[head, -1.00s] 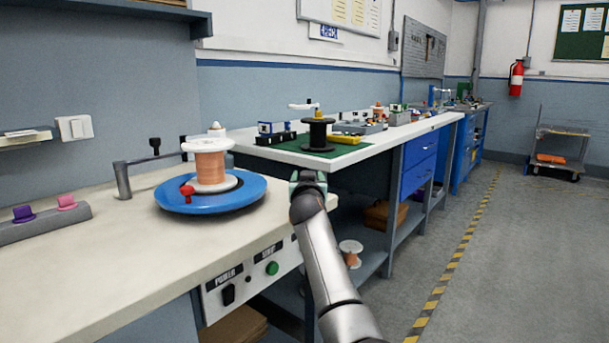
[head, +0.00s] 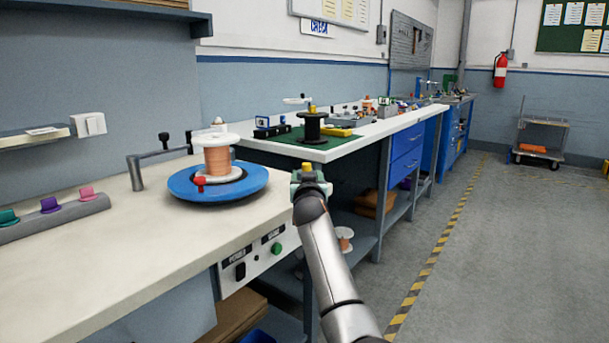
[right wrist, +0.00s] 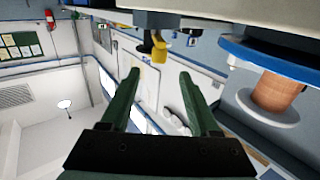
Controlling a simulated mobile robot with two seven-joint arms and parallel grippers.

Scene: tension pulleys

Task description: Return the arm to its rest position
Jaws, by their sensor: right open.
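My right arm rises from the bottom of the head view. Its gripper (head: 308,182) is beside the near bench's right end, pointing away from me. In the right wrist view the two dark green fingers (right wrist: 158,74) stand apart, with nothing seen gripped between them. A yellow knob (head: 307,167) shows just past the gripper in the head view. A yellow piece on a dark post (right wrist: 159,47) shows beyond the fingertips in the wrist view. I cannot tell whether it touches the gripper. My left gripper is not in view.
A copper spool (head: 218,160) stands on a blue turntable (head: 183,188) on the near bench (head: 120,250), left of the gripper. A black spool (head: 312,128) stands on a green mat on the farther bench. A cart (head: 541,135) is at the back right. The right floor is open.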

